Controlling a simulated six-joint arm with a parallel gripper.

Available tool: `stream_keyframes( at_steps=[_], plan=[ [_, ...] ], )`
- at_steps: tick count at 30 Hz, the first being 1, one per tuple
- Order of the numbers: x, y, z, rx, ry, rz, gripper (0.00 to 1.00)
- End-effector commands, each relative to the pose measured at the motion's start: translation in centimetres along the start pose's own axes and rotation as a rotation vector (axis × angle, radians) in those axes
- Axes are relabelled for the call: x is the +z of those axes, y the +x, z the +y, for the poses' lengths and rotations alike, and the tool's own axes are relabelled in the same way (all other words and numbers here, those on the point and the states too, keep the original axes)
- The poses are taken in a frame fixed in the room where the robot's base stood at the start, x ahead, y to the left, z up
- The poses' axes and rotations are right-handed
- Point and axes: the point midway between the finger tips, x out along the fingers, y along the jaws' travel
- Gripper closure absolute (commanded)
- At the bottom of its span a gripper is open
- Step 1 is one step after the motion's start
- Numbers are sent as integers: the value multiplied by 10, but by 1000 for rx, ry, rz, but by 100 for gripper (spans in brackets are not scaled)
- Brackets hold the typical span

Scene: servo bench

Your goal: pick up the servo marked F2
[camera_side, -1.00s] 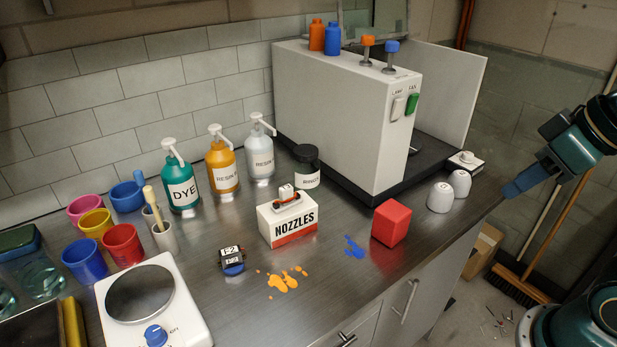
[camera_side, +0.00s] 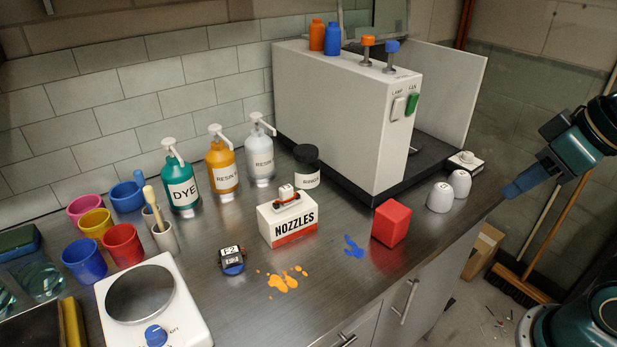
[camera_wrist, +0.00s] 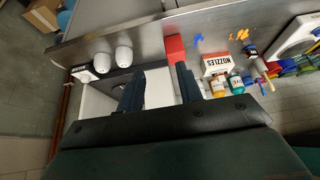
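The servo marked F2 (camera_side: 232,258) is a small dark block with a pale label and a blue part at its lower front. It lies on the metal bench, left of the NOZZLES box and in front of the pump bottles. In the wrist view it appears small, at the right (camera_wrist: 250,51). My gripper (camera_side: 514,189) is at the far right of the side view, raised beyond the bench edge and far from the servo. In the wrist view its two dark fingers (camera_wrist: 159,80) stand apart with nothing held between them.
The NOZZLES box (camera_side: 288,221), with a small item on top, stands right of the servo. A red block (camera_side: 391,223), two white cups (camera_side: 440,196) and a large white machine (camera_side: 345,120) stand farther right. A white scale (camera_side: 185,318) is left. Orange and blue splashes mark the bench.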

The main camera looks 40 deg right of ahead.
Motion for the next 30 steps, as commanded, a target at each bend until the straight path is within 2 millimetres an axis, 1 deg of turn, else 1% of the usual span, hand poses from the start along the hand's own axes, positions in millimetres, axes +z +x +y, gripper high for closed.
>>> stream_keyframes(
  at_steps=[1,2,11,14,17,20,23,30],
  plan=[
    [0,0,0,0,0,0,62],
    [0,0,0,0,0,0,56],
    [0,0,0,0,-1,0,56],
    [-4,0,-1,-4,-12,-2,56],
    [-11,0,-4,-13,-36,-7,56],
    [-23,1,-10,-29,-78,-15,56],
    [-40,3,-18,-51,-136,-25,56],
    [-89,15,-46,-123,-315,-48,56]
  ],
)
